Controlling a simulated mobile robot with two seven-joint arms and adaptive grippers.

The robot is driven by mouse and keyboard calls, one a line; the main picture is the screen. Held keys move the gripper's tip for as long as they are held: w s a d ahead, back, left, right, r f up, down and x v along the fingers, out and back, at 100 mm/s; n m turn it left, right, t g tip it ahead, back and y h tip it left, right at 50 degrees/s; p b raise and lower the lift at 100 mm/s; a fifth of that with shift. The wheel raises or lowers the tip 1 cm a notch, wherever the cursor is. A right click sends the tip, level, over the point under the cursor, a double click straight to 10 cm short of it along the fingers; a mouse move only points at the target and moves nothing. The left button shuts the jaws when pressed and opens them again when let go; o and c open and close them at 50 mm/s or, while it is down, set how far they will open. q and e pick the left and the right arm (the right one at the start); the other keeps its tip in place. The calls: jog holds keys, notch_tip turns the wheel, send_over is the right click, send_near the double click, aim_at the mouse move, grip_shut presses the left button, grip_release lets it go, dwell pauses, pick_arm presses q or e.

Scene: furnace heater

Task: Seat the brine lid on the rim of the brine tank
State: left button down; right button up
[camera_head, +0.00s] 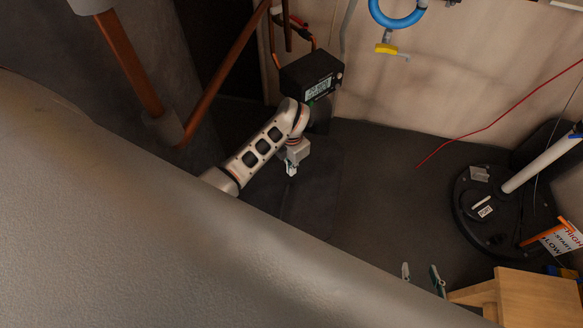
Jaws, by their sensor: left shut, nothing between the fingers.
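I cannot make out the brine lid or the brine tank for certain in the head view. A large smooth grey curved surface (150,230) fills the lower left, very close to the camera, and hides much behind it; I cannot tell what it is. My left gripper (291,169) is shut and empty, pointing down above the dark floor below a black box. My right gripper (421,276) shows only as two fingertips set apart past the edge of the grey surface. It is open with nothing visible between the tips; the rest of it is hidden.
A wooden stool or small table (537,298) stands close right of my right gripper. Behind it are a round black cover (478,225) with a white pipe (545,160) and a sign (560,240). The middle floor (385,190) is clear.

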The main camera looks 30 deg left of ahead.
aim_at(291, 180)
pick_arm(q)
jog(key=shift+f, duration=0.4)
dwell(0.3)
jog(key=shift+r+p, duration=0.7)
jog(key=shift+r, duration=0.25)
notch_tip(291, 180, up, 2)
jog(key=shift+r+p, duration=0.1)
jog(key=shift+p, duration=0.95)
